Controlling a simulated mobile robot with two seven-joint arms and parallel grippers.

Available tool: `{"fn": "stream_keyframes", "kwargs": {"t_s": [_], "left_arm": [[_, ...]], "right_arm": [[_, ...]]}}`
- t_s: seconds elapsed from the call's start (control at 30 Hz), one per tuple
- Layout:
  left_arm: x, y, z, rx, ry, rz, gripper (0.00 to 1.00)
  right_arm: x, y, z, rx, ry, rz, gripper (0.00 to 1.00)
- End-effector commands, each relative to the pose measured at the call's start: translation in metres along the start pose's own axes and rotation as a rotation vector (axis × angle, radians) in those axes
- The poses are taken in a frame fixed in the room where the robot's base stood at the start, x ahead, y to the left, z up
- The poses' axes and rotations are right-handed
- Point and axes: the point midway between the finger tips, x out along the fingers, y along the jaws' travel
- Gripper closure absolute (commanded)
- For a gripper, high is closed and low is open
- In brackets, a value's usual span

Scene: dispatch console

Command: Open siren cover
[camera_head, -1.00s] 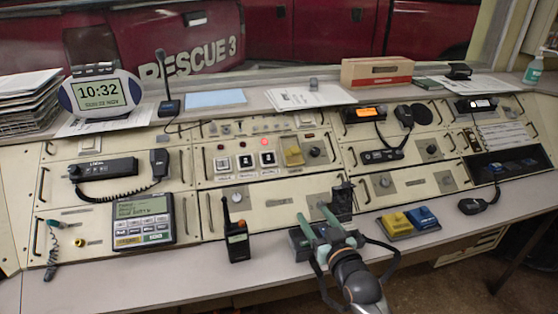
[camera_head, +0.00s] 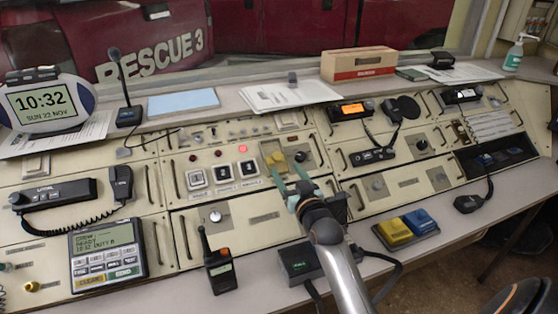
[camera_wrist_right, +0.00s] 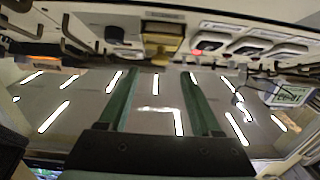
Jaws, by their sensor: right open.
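The siren cover seems to be the small yellow cover (camera_head: 274,158) on the upper middle panel of the console, right of a row of white square buttons (camera_head: 223,172). It looks closed, but its lower edge is near my fingers. In the right wrist view the yellow cover (camera_wrist_right: 161,42) shows at the top centre, ahead of the fingertips. My right gripper (camera_head: 289,172), with green fingers, is open and empty just in front of the cover; touching is not visible. It also shows in the right wrist view (camera_wrist_right: 160,75). My left gripper is not in view.
A handheld radio (camera_head: 219,266) stands on the front ledge, left of my right arm. A black charger base (camera_head: 299,264) lies beside the arm. Yellow and blue switches (camera_head: 405,229) sit to the right. A black knob (camera_head: 300,156) is close right of the cover.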

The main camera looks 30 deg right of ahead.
Motion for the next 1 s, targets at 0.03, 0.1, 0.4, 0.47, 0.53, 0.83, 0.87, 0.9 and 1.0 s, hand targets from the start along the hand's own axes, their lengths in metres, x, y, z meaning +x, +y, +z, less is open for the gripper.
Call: {"fn": "stream_keyframes", "kwargs": {"t_s": [0.03,0.1,0.4,0.47,0.53,0.83,0.87,0.9,1.0], "left_arm": [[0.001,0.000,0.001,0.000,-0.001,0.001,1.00],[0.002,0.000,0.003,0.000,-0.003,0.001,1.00],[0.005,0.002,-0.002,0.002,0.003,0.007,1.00],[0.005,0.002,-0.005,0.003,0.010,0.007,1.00],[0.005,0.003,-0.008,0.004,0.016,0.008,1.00],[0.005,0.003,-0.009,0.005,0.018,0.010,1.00],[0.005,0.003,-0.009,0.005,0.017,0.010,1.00],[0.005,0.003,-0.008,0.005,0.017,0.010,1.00],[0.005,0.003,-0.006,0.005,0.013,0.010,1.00]], "right_arm": [[0.011,0.000,-0.001,0.001,0.003,0.000,0.34],[0.023,0.000,0.000,0.000,0.002,0.000,0.34],[0.058,-0.001,0.001,-0.001,0.000,-0.001,0.34],[0.061,0.000,0.000,-0.001,0.000,-0.001,0.34],[0.063,0.000,0.000,-0.001,0.000,-0.001,0.34],[0.064,0.000,0.000,-0.001,0.000,-0.001,0.37],[0.064,0.000,0.000,-0.001,0.000,-0.001,0.40],[0.064,0.000,0.000,-0.001,0.000,-0.001,0.45],[0.064,0.000,0.000,-0.001,0.000,0.000,0.56]]}}
